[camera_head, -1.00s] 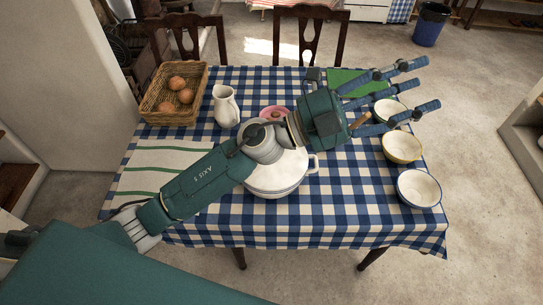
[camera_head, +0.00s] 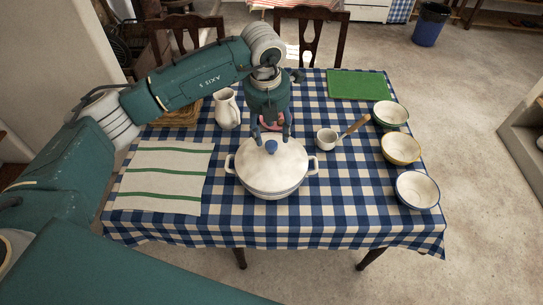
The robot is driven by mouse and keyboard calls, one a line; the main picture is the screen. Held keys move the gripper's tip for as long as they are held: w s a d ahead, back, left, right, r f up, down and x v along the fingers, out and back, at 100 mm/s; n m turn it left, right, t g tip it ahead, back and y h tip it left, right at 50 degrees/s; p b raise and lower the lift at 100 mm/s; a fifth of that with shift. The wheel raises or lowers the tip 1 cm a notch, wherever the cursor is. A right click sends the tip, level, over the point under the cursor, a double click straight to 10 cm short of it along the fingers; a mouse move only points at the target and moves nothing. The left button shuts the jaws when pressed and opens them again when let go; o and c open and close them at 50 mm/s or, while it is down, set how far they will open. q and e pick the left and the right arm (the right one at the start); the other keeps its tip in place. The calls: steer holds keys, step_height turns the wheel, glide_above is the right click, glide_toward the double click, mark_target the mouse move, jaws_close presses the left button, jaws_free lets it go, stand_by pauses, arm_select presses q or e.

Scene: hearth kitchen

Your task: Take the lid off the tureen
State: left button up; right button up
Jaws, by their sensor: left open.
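The white tureen (camera_head: 272,190) stands on the checked tablecloth near the middle of the table, with a handle on each side. Its white lid (camera_head: 290,160) is on it, with a blue knob (camera_head: 271,147) on top. My left gripper (camera_head: 271,140) points down over the lid, its fingers open on either side of the knob or just behind it. I cannot tell whether they touch it. My right gripper is not in view.
A striped cloth (camera_head: 163,178) lies flat left of the tureen. A white jug (camera_head: 227,108), a ladle (camera_head: 327,139) and a green board (camera_head: 357,85) are behind it. Several bowls, such as the yellow-rimmed one (camera_head: 401,149), line the right edge. My arm partly hides a basket (camera_head: 180,117).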

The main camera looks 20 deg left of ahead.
mark_target(272, 144)
arm_select(q)
steer(key=shift+w+f, duration=0.15)
steer(key=shift+f, duration=0.75)
steer(key=shift+f+p, duration=0.25)
steer(key=shift+p, duration=0.15)
steer(key=f, duration=0.1)
steer(key=f+p, duration=0.1)
steer(key=f, duration=0.1)
steer(key=f+p, duration=0.1)
steer(key=shift+w+a+f, duration=0.1)
steer(key=shift+w+f, duration=0.05)
steer(key=shift+w, duration=0.15)
steer(key=shift+f, duration=0.3)
steer(key=shift+w+r, duration=0.1)
steer(key=shift+r, duration=0.05)
jaws_close()
